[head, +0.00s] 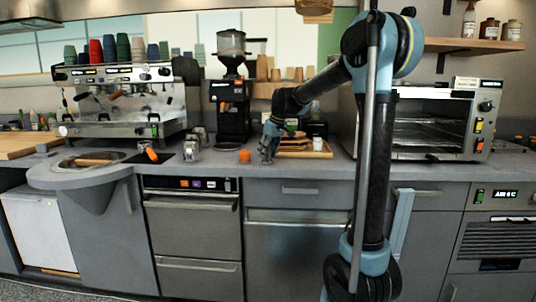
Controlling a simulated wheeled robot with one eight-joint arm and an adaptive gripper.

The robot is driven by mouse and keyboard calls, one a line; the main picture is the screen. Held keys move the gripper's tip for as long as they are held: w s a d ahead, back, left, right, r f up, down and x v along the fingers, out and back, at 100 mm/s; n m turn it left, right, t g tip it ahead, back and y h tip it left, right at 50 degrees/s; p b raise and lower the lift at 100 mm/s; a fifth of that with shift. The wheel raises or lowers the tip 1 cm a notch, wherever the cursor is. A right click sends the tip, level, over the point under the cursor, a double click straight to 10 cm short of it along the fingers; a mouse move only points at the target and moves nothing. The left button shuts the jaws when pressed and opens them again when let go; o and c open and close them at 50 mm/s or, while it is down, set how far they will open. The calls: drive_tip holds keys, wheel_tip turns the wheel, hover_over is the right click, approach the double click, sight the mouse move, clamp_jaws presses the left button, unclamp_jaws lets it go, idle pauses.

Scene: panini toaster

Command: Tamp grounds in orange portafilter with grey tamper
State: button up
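An orange object (151,154), which looks like the orange portafilter's handle, rests on a black mat (166,158) on the counter, left of centre. A small silver-grey object (192,151) stands just right of the mat; it may be the grey tamper, but it is too small to be sure. My gripper (266,157) points down over the counter, well to the right of both and apart from them. Its fingers are too small to show whether they are open or shut. Any grounds in the portafilter are not visible.
A small orange cylinder (244,156) stands just left of my gripper. A black grinder (233,105) is behind it. A wooden tray (322,154) lies to the right. The espresso machine (125,100) and a round sink-like recess (68,163) are left. A toaster oven (440,120) is right.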

drive_tip(key=shift+r, duration=0.25)
drive_tip(key=shift+r, duration=0.8)
clamp_jaws()
wheel_tip(320, 180, up, 10)
idle(1.3)
